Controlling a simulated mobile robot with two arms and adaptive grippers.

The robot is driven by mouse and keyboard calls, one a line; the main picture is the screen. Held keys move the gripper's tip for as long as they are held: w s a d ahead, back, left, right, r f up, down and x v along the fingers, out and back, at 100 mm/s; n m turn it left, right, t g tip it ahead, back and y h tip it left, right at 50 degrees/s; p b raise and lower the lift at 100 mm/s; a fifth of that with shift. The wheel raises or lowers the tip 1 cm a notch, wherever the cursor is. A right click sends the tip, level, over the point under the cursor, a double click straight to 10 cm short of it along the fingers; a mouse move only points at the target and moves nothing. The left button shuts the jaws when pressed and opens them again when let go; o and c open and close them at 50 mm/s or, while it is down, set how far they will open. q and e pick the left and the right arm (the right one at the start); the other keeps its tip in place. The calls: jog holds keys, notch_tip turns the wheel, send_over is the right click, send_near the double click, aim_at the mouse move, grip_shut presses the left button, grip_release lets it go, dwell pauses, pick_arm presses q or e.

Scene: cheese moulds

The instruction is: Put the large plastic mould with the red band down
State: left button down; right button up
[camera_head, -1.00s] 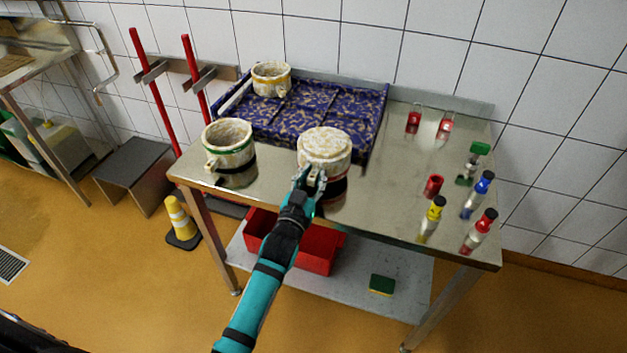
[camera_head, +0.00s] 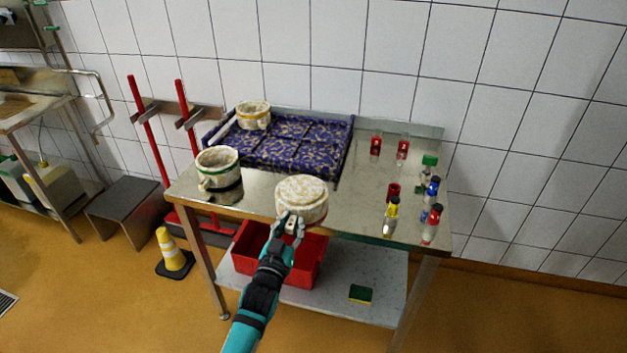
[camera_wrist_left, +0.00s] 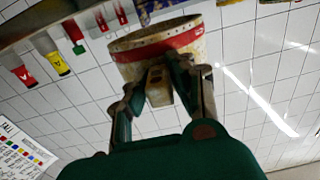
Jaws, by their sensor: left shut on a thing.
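The large mould with the red band (camera_head: 301,193) is pale and mottled, at the front edge of the table (camera_head: 350,205) in the head view. Its red band shows clearly in the left wrist view (camera_wrist_left: 172,43). My left gripper (camera_head: 290,222) is shut on its handle (camera_wrist_left: 159,87), on the near side of the mould. My right gripper is not in view.
A green-banded mould (camera_head: 217,168) stands at the table's left. A yellow-banded mould (camera_head: 253,115) stands on the blue patterned tray (camera_head: 300,150) behind. Several bottles (camera_head: 391,215) stand at the right. Bare tabletop lies between them and the held mould. A red crate (camera_head: 305,262) sits below.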

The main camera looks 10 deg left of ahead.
pick_arm(q)
jog(key=s, duration=0.2)
jog(key=shift+s+f, duration=0.2)
jog(key=shift+s, duration=0.15)
jog(key=s+r, duration=0.4)
jog(key=s, duration=0.7)
jog(key=s+r, duration=0.5)
jog(key=s, duration=0.6)
jog(key=w+f, duration=0.3)
jog(key=w, duration=0.5)
jog(key=w+f, duration=0.2)
jog(key=w, duration=0.6)
jog(key=w+f, duration=0.3)
jog(key=w, duration=0.6)
jog(key=shift+f, duration=0.35)
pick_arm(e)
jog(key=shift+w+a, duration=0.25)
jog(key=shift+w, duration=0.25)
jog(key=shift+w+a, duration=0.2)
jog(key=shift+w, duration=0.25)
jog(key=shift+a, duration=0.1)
